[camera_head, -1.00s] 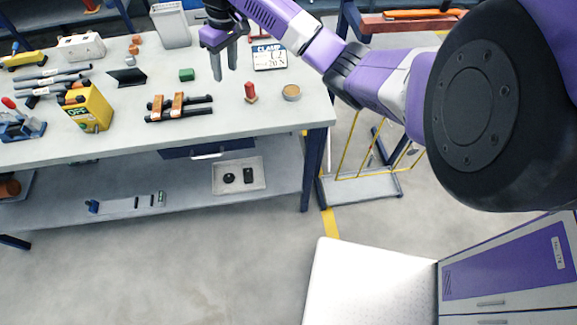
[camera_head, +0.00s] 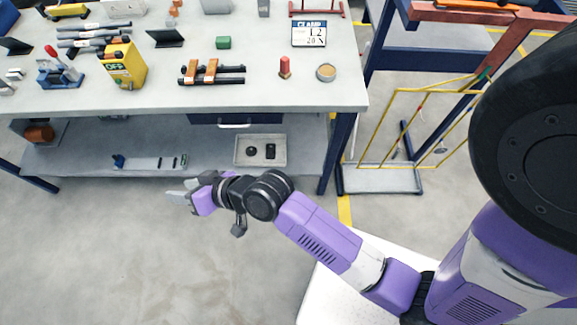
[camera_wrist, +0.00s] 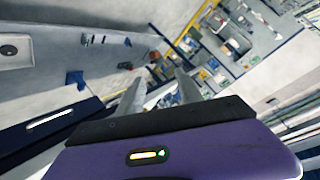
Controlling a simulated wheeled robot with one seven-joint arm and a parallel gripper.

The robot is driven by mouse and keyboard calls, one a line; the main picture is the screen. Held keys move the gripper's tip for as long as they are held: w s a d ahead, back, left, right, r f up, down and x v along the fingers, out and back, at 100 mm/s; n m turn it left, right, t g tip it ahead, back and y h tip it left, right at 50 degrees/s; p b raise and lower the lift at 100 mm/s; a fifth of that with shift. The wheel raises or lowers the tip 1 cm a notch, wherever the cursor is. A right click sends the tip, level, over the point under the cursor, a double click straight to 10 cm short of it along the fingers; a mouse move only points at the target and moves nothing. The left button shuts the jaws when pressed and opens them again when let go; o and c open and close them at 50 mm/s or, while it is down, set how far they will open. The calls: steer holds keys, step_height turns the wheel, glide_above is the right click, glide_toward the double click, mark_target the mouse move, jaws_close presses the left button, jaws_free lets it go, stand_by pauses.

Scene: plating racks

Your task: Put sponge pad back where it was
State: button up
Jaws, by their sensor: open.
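A small green block (camera_head: 223,42) lies on the grey workbench top (camera_head: 320,95), left of the white sign; it may be the sponge pad, but I cannot tell for sure. My gripper (camera_head: 178,197) is in front of the bench, below the top's front edge in the picture and well apart from the green block. Its fingers point left. In the wrist view the two fingers of my gripper (camera_wrist: 158,85) stand apart with nothing between them. I make out no sponge pad in the wrist view.
Black bars with orange clamps (camera_head: 212,75), a red peg (camera_head: 285,67), a round tin (camera_head: 326,72) and a yellow box (camera_head: 123,64) stand on the bench. The lower shelf holds a shallow tray (camera_head: 240,160). A yellow-framed rack (camera_head: 415,130) stands right. Floor in front is clear.

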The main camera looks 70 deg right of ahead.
steer(key=s+a+h, duration=0.1)
steer(key=s+h, duration=0.1)
steer(key=s, duration=1)
steer(key=s+d+r+n+t, duration=0.1)
steer(key=s+d+r+n, duration=0.1)
steer(key=s+r, duration=0.4)
steer(key=s+d+r+n+t, duration=0.1)
steer(key=s+d+r+n, duration=0.1)
steer(key=s+r, duration=0.4)
steer(key=s+n, duration=0.1)
steer(key=s, duration=0.3)
steer(key=shift+s+d+r+n+t, duration=0.15)
steer(key=shift+s+r+n+t, duration=0.15)
steer(key=shift+s+t, duration=0.1)
steer(key=shift+f, duration=0.1)
step_height(320, 180, down, 3)
steer(key=b, duration=0.3)
steer(key=shift+f, duration=0.1)
